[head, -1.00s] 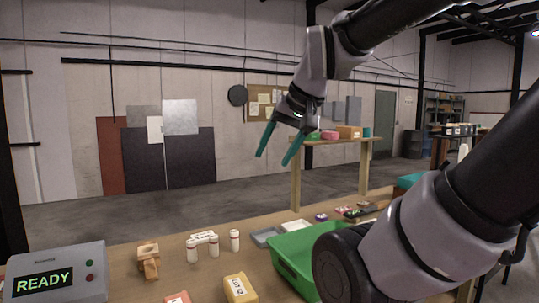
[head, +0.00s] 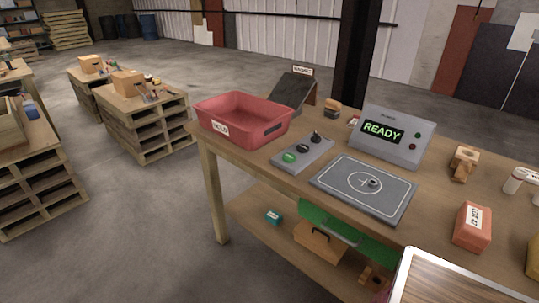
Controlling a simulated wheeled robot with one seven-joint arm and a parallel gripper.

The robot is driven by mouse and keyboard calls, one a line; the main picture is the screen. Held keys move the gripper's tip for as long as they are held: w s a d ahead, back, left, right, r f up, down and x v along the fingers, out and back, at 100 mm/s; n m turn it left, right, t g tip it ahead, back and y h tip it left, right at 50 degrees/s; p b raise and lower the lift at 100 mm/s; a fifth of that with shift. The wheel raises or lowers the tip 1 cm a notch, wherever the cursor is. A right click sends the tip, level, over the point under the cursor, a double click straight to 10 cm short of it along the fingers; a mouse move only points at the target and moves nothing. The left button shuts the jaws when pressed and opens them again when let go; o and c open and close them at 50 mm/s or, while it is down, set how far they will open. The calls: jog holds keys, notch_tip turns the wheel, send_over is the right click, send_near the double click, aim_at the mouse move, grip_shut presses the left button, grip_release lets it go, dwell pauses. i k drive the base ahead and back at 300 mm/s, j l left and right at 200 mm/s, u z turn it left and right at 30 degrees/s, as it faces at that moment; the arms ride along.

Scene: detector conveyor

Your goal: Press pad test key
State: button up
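A flat grey pad (head: 338,179) with a white circle and cross lies on the wooden table, with a small dark round piece near the mark's centre. Left of it is a narrow grey key panel (head: 297,160) with a green key (head: 289,157), a dark key (head: 303,148) and a dark knob-like piece (head: 316,137). Any lettering on the keys is too small to read. A grey detector box (head: 393,153) behind the pad has a screen (head: 383,131) reading READY, with green and red buttons at its right. My gripper is out of view.
A red bin (head: 231,131) labelled HELD stands at the table's left end. A dark sloped chute (head: 291,91) is behind. An orange box (head: 472,227) and a wooden piece (head: 463,164) lie right of the pad. Loaded pallets (head: 142,125) stand left across open floor.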

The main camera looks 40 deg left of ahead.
aim_at(289, 157)
jog(key=u, duration=1.35)
